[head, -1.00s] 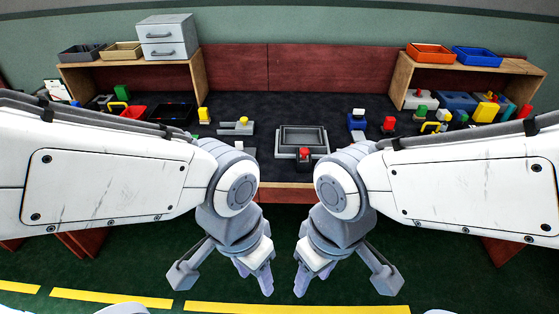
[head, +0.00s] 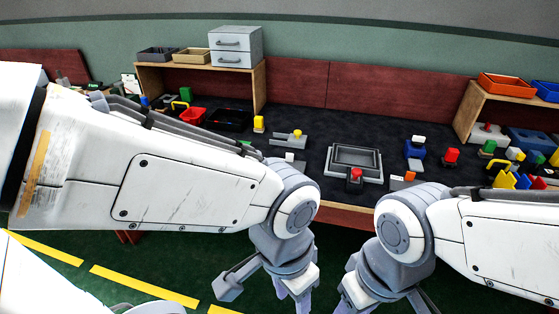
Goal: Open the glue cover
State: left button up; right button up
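I cannot tell which thing is the glue cover; none is clearly marked as glue. A grey rectangular tray-like fixture (head: 338,182) with a red knob (head: 355,174) at its front stands mid-table. My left gripper (head: 300,298) hangs in front of the table's edge, over the floor, partly cut off by the frame. My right gripper (head: 350,298) hangs beside it, also partly cut off. I see nothing held in either, and both are apart from the table's objects.
A drawer box (head: 236,46) stands on the left wooden shelf (head: 262,88). An orange bin (head: 505,86) sits on the right shelf. A blue block with a white top (head: 414,150) and a red-topped block (head: 451,156) stand right of the tray. Dark table surface is clear behind the tray.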

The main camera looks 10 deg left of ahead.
aim_at(297, 137)
jog(key=z, duration=0.4)
jog(key=k, duration=0.3)
jog(key=u, duration=1)
jog(key=i, duration=1.7)
jog(key=z, duration=0.05)
